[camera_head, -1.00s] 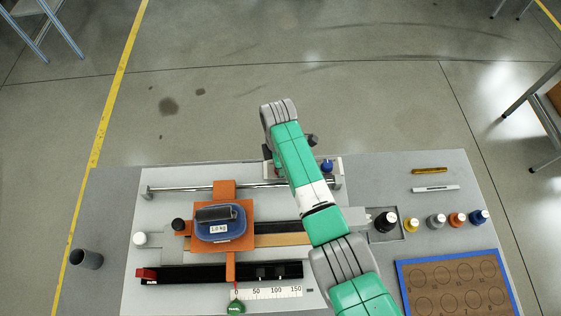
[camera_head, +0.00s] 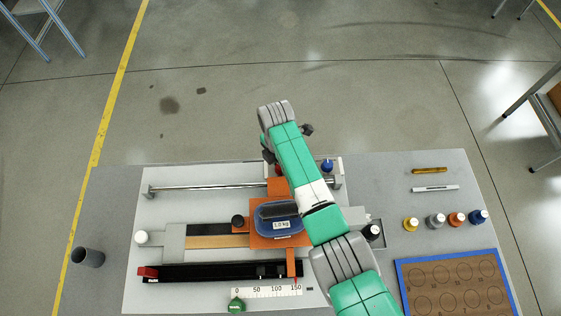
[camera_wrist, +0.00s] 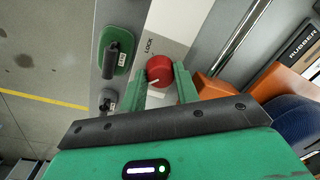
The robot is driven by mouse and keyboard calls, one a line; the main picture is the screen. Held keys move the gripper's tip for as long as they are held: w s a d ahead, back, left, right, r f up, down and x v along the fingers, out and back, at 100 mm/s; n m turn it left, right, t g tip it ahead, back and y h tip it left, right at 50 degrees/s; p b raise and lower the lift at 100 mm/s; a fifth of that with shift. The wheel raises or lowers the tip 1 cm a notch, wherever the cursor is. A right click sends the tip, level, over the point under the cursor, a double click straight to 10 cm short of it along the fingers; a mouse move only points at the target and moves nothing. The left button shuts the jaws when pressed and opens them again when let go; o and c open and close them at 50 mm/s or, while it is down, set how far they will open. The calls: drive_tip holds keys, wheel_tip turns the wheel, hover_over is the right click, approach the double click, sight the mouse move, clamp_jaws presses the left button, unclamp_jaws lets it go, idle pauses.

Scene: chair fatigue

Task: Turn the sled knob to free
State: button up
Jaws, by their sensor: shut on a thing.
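In the wrist view the red sled knob (camera_wrist: 159,70) sits between the two green fingers of my gripper (camera_wrist: 163,78), which is shut on it. A white mark shows on the knob's face, and the word LOCK is printed on the pale plate beside it. My arm hides my fingers and most of the knob there.
A chrome rail (camera_head: 205,187) runs behind the sled. A blue knob (camera_head: 327,165) is right of my arm. Several capped bottles (camera_head: 435,222) and a blue-edged board (camera_head: 455,285) are at right.

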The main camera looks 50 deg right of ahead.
drive_tip(key=shift+r, duration=0.1)
drive_tip(key=o, duration=1)
drive_tip(key=shift+c, duration=0.2)
drive_tip(key=r, duration=0.7)
drive_tip(key=shift+w+r+b, duration=0.25)
drive_tip(key=shift+r+b, duration=0.05)
drive_tip(key=shift+r, duration=0.05)
